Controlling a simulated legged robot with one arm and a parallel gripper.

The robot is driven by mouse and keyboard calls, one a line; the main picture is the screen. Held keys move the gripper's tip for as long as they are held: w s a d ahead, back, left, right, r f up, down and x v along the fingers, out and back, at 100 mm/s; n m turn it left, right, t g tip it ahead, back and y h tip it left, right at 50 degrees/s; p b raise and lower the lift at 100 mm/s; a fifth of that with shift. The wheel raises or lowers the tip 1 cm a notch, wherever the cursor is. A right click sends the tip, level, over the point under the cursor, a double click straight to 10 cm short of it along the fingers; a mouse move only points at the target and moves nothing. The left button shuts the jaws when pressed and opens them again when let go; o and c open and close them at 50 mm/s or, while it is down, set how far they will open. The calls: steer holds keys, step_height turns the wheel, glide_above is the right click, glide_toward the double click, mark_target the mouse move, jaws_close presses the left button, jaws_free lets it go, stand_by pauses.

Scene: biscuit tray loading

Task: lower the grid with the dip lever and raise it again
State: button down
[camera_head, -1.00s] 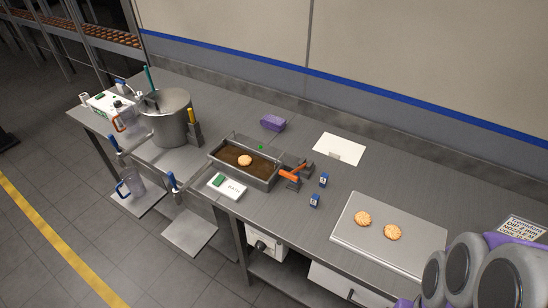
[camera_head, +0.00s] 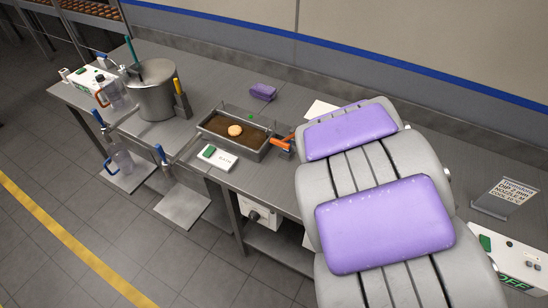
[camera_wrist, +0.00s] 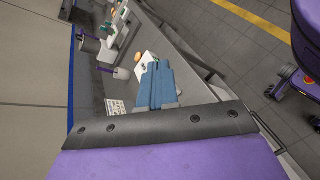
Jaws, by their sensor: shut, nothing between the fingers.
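In the head view the bath (camera_head: 208,136) is a grey metal trough filled with brown chocolate. One pale biscuit (camera_head: 235,131) shows at its middle. The grid under the biscuit is too hard to make out, so I cannot tell its height. The dip lever (camera_head: 283,142) has an orange handle at the bath's right end, just left of my arm. My gripper is hidden in the head view. In the wrist view my gripper (camera_wrist: 155,68) shows blue-grey fingers, shut and empty, above the bench and apart from the lever.
A white BATH panel (camera_head: 215,158) lies before the trough. A steel pot (camera_head: 157,92) stands left, a purple sponge (camera_head: 263,91) behind. A sign (camera_head: 507,197) and a control box (camera_head: 510,258) are at right. My arm covers the bench's right part.

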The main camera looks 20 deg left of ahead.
steer(key=w+a+f+n+t+h, duration=0.1)
steer(key=w+a+n+t+h, duration=0.5)
steer(key=w, duration=0.5)
steer(key=n+t+y+b, duration=0.3)
steer(key=n+t+y, duration=1.2)
steer(key=n+t, duration=0.45)
glide_toward(279, 146)
steer(key=s, duration=0.1)
steer(key=s+f+n, duration=0.1)
steer(key=s+n+g, duration=0.1)
steer(key=shift+s+a+f, duration=0.15)
steer(key=shift+s+a, duration=0.05)
steer(key=shift+a, duration=0.2)
steer(key=b+x, duration=0.2)
steer(key=x, duration=0.8)
steer(key=shift+f+b, duration=0.1)
steer(key=shift+b, duration=0.3)
